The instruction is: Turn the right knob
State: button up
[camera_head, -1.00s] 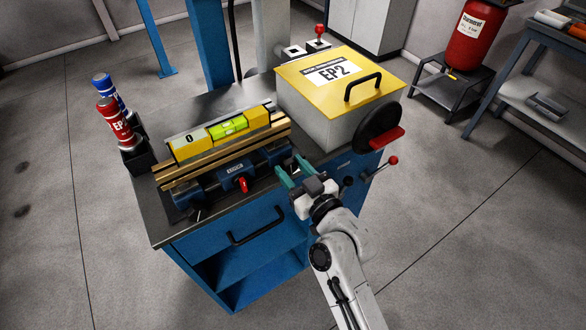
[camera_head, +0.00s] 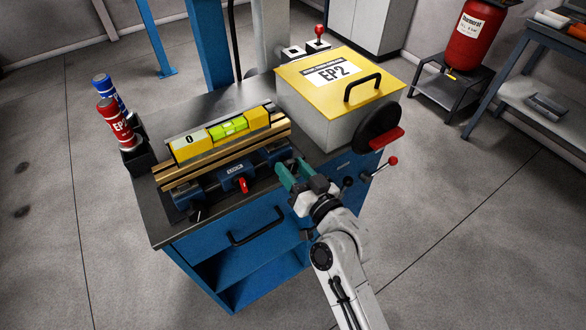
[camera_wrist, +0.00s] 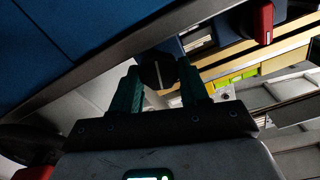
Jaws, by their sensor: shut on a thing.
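The right knob (camera_wrist: 157,70) is dark and round with a pale line on its face. In the wrist view it sits between the two green fingers of my gripper (camera_wrist: 160,82), which are shut on it. In the head view my gripper (camera_head: 288,172) reaches the right end of the blue clamp unit (camera_head: 211,192) on the workbench, and its fingers hide the knob there. A red knob (camera_head: 243,184) on the front of the unit stands apart to the left; it also shows in the wrist view (camera_wrist: 263,22).
A yellow-lidded box (camera_head: 308,103) with a black handle and a dark handwheel (camera_head: 378,128) stands right of my gripper. A red-balled lever (camera_head: 392,161) juts out below it. A yellow level (camera_head: 224,129) lies atop the clamp unit. Red and blue cans (camera_head: 114,121) stand far left.

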jog(key=shift+m, duration=0.6)
jog(key=shift+d, duration=0.1)
jog(key=o, duration=1)
jog(key=shift+s, duration=0.1)
jog(key=shift+s+d+f, duration=0.15)
jog(key=shift+s+d, duration=0.05)
jog(key=shift+s, duration=0.1)
jog(key=b+v, duration=0.3)
jog(key=v, duration=0.7)
